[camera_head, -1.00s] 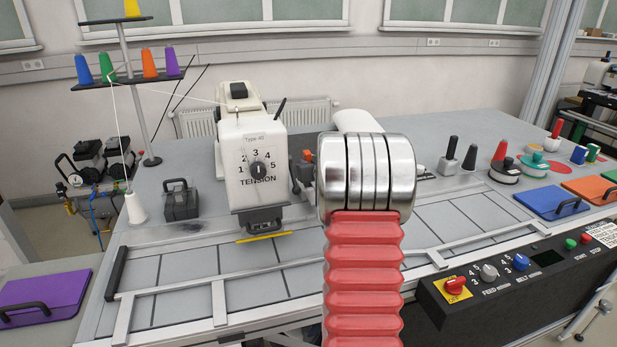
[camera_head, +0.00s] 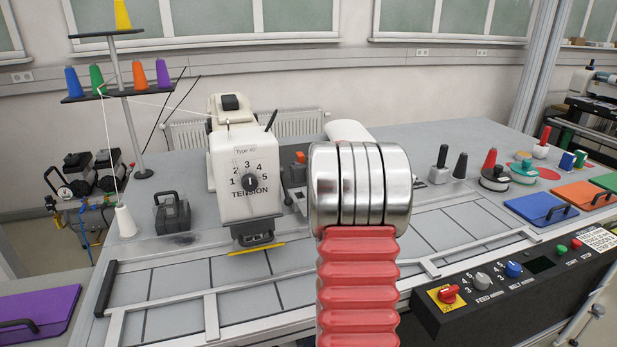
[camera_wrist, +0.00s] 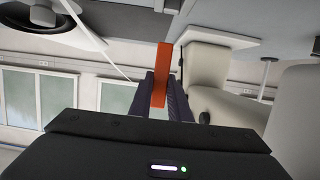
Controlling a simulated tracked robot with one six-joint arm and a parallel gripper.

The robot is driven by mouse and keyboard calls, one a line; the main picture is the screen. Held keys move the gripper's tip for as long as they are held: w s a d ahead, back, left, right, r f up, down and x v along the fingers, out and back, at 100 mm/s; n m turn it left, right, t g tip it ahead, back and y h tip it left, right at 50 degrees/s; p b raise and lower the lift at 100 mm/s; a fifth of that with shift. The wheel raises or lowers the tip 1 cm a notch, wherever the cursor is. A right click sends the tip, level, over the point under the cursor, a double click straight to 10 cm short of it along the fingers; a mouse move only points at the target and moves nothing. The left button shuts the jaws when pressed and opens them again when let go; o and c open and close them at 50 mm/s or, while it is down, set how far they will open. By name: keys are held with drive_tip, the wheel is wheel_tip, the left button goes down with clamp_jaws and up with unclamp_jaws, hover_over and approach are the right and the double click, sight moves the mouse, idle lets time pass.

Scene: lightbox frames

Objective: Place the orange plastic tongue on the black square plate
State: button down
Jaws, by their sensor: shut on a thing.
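In the wrist view my gripper (camera_wrist: 172,92) has its two dark fingers closed on the orange plastic tongue (camera_wrist: 162,68). The tongue is a narrow flat orange strip reaching beyond the fingertips. In the head view my own red-and-chrome arm stands in front and hides most of what lies behind it. Just left of the arm there a small orange piece (camera_head: 300,157) shows above dark grey parts; I cannot tell whether it is the tongue. I cannot make out the black square plate for certain in either view.
The white tension machine (camera_head: 247,175) stands left of my arm, with a yellow strip (camera_head: 257,248) below it. A spool stand (camera_head: 130,92) with thread is at the left. Dark posts, blue and orange plates (camera_head: 583,195) and a control panel (camera_head: 510,285) are at the right.

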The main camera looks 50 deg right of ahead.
drive_tip(key=s+d, duration=0.3)
drive_tip(key=d, duration=0.6)
drive_tip(key=shift+s+d, duration=0.1)
wheel_tip(320, 180, down, 6)
idle(0.5)
drive_tip(key=shift+f, duration=0.15)
drive_tip(key=shift+f, duration=1.8)
drive_tip(key=shift+f, duration=0.15)
